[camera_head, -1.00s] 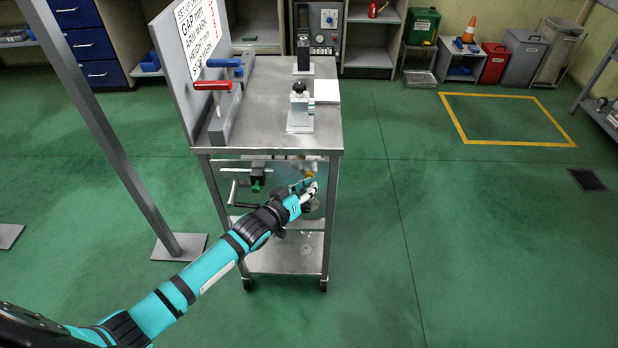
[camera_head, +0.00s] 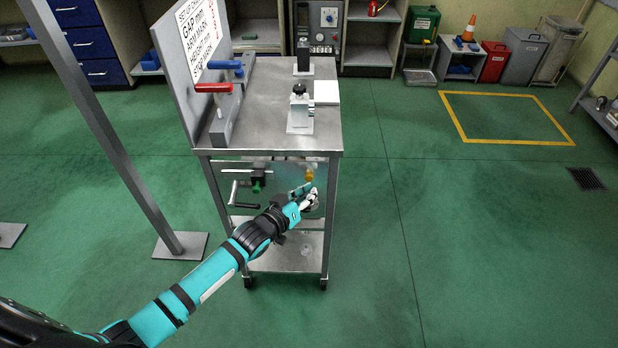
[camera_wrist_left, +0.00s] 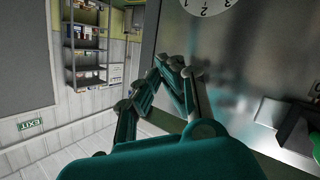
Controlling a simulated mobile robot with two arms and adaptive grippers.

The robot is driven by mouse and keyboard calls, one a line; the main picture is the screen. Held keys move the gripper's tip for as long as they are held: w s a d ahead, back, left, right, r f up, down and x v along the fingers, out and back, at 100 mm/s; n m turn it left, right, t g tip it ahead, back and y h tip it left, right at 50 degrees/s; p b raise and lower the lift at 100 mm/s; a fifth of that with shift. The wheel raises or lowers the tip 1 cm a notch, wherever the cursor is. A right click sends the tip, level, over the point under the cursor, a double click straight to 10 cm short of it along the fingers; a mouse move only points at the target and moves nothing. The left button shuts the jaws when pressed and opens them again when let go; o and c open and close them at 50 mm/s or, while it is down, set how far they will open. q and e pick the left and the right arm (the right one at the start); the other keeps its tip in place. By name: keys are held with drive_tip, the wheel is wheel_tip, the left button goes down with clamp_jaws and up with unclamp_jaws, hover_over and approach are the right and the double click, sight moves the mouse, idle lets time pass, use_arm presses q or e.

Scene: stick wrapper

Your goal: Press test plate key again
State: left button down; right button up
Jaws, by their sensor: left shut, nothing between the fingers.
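My left gripper (camera_head: 308,197) is shut and empty in front of the metal front plate (camera_head: 281,180) of the steel cart. It covers part of the plate's lower right area. A yellow knob (camera_head: 309,174) sits just above the gripper on the plate. A green-tipped black fitting (camera_head: 257,177) with a crank handle is to the left. In the left wrist view the shut fingers (camera_wrist_left: 177,68) are beside the shiny plate (camera_wrist_left: 255,60); whether they touch it I cannot tell. A white numbered dial (camera_wrist_left: 207,4) is cut off at the top. I cannot make out the key.
The cart top (camera_head: 262,125) carries a sign board (camera_head: 203,40), clamps with red (camera_head: 213,88) and blue handles, and a small stand (camera_head: 300,110). A grey post (camera_head: 120,150) stands to the left.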

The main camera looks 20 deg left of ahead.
use_arm(q)
drive_tip(key=s+p, duration=0.1)
drive_tip(key=s, duration=0.1)
drive_tip(key=s+d+p, duration=0.1)
drive_tip(key=s+p, duration=0.1)
drive_tip(key=shift+s+d, duration=0.2)
drive_tip(key=shift+s, duration=0.2)
drive_tip(key=shift+f, duration=0.1)
idle(0.5)
